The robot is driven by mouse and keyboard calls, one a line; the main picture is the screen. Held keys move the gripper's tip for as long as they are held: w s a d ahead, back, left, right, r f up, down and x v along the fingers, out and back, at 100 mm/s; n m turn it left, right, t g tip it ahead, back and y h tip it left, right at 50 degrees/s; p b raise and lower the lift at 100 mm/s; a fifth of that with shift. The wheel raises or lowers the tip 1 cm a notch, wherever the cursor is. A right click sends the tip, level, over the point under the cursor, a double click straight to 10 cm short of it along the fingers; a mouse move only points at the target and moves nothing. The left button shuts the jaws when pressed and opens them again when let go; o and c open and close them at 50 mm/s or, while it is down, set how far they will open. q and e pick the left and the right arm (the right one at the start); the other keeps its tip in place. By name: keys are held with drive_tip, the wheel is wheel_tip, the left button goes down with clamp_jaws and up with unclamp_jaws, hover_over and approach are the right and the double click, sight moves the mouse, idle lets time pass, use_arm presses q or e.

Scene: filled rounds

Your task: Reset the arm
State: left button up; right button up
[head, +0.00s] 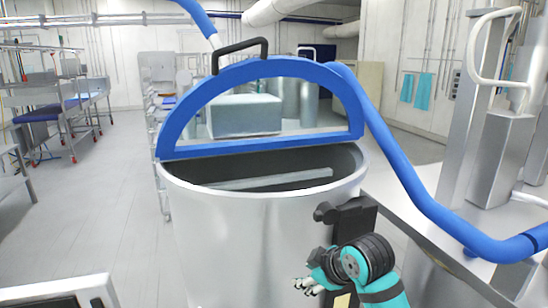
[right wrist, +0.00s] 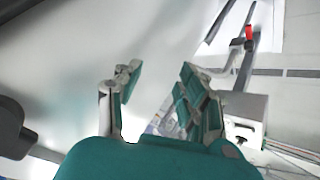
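My right arm comes in from the bottom right of the head view. Its teal and black right gripper (head: 306,284) is low in front of the wall of a large round steel vat (head: 235,235). In the right wrist view the two teal fingers of the right gripper (right wrist: 157,78) stand apart, with nothing held between them. I cannot tell how far the fingertips are from the vat wall. My left arm and left gripper are not in view.
The vat has a blue-framed clear lid (head: 265,152), raised, with a black handle (head: 239,50). A black bracket (head: 349,215) on the vat's side is close to my right wrist. A blue hose (head: 405,170) runs down the right. The floor (head: 110,200) at left is clear.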

drive_tip(key=s+d+f+m+g+h, duration=0.1)
drive_tip(key=s+d+f+m, duration=0.2)
drive_tip(key=s+f, duration=0.4)
drive_tip(key=s+d+f+m+g, duration=0.1)
drive_tip(key=s+d+f+m, duration=0.1)
drive_tip(key=s+f, duration=0.55)
drive_tip(key=s+d+f+m+g+h, duration=0.1)
drive_tip(key=s+d+f+m, duration=0.25)
drive_tip(key=s, duration=0.55)
drive_tip(key=s+d+f+m+g+h, duration=0.1)
drive_tip(key=s+d+f+m+h, duration=0.2)
drive_tip(key=s, duration=0.7)
wheel_tip(320, 180, down, 31)
drive_tip(key=d+g+y+b, duration=0.1)
drive_tip(key=b, duration=0.7)
drive_tip(key=s+d+f+b, duration=0.1)
drive_tip(key=s+f+b, duration=0.2)
drive_tip(key=s+f, duration=0.6)
drive_tip(key=s+d+f+g+b, duration=0.1)
drive_tip(key=s+d+f+b, duration=0.1)
drive_tip(key=s+f, duration=0.7)
wheel_tip(320, 180, down, 8)
drive_tip(key=shift+r+n+b, duration=0.15)
drive_tip(key=shift+n+b, duration=0.3)
drive_tip(key=shift+b, duration=0.3)
drive_tip(key=shift+s+d, duration=0.1)
drive_tip(key=shift+s, duration=0.05)
drive_tip(key=shift+s, duration=0.1)
